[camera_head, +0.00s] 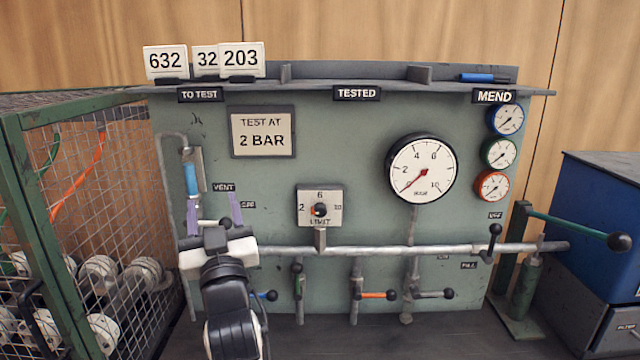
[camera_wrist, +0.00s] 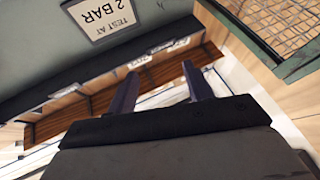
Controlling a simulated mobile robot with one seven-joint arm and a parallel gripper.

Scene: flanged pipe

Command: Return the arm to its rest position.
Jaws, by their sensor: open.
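My gripper (camera_head: 214,207) is in front of the left part of the grey-green test panel (camera_head: 320,150), its fingers pointing up beside the VENT label (camera_head: 223,187). In the wrist view my gripper (camera_wrist: 160,76) has two dark fingers standing apart with nothing between them. My arm rises from the bottom of the head view and hides part of the panel's lower left and the left end of the horizontal pipe (camera_head: 380,250). A blue-bodied fitting (camera_head: 191,178) is just above the left finger in the head view; whether they touch is unclear.
Number cards (camera_head: 165,62) stand on the panel's top shelf. The large gauge (camera_head: 421,170) and limit dial (camera_head: 320,206) are to the right. Several valve levers (camera_head: 378,295) stick out below the pipe. A green mesh cage (camera_head: 90,170) stands left; a pump with a long handle (camera_head: 580,228) stands right.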

